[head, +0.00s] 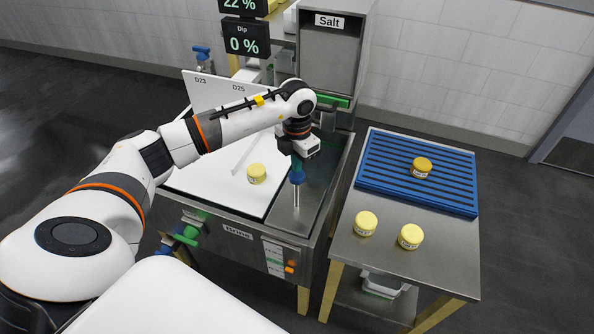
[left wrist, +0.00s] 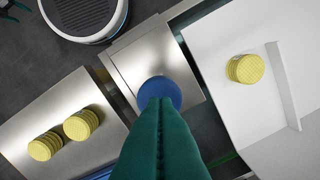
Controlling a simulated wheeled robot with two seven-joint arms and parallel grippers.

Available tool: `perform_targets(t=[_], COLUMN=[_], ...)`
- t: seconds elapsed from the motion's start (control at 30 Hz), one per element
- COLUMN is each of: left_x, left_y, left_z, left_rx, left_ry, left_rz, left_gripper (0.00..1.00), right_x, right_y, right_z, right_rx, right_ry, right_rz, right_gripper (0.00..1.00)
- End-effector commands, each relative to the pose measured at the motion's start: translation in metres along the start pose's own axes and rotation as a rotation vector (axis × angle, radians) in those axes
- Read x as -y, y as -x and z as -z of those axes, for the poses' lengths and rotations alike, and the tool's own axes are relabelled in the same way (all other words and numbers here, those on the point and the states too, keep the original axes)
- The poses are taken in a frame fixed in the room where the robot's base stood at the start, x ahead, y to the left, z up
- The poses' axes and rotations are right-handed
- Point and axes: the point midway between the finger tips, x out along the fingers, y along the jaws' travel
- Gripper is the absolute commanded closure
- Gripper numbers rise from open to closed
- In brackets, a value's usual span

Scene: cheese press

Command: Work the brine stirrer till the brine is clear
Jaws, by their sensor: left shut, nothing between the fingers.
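The brine stirrer has a blue knob (head: 297,177) on a thin metal shaft, standing on the steel part of the brine tank (head: 238,232). In the left wrist view the blue knob (left wrist: 160,90) lies just past my fingertips, partly hidden by them. My left gripper (head: 297,163) points down at the top of the knob, its green fingers shut and empty; whether they touch it I cannot tell. The brine itself is hidden. A dark green shape (left wrist: 14,8) at the left wrist view's corner may be my right gripper, cut off.
A white board (head: 215,190) with a yellow cheese (head: 256,173) covers the tank's left part. The salt bin (head: 330,60) stands behind. A display (head: 245,40) reads "Dip 0 %". A side table (head: 380,255) at right holds two cheeses and a blue rack (head: 440,185) with another.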

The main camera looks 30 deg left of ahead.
Motion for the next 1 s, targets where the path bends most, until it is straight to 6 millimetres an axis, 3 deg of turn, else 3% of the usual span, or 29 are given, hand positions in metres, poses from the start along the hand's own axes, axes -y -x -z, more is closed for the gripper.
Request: perform_targets(t=[0.5, 1.0], left_x=[0.0, 0.0], left_y=[0.044, 0.045], left_z=[0.0, 0.0], left_rx=[0.0, 0.0], left_ry=[0.0, 0.0], left_rz=[0.0, 0.0], left_gripper=[1.0, 1.0], right_x=[0.001, 0.001], right_y=[0.03, 0.029], right_z=[-0.003, -0.003], right_rx=[0.0, 0.0], right_ry=[0.0, 0.0], right_rz=[0.0, 0.0], right_gripper=[0.26, 0.26])
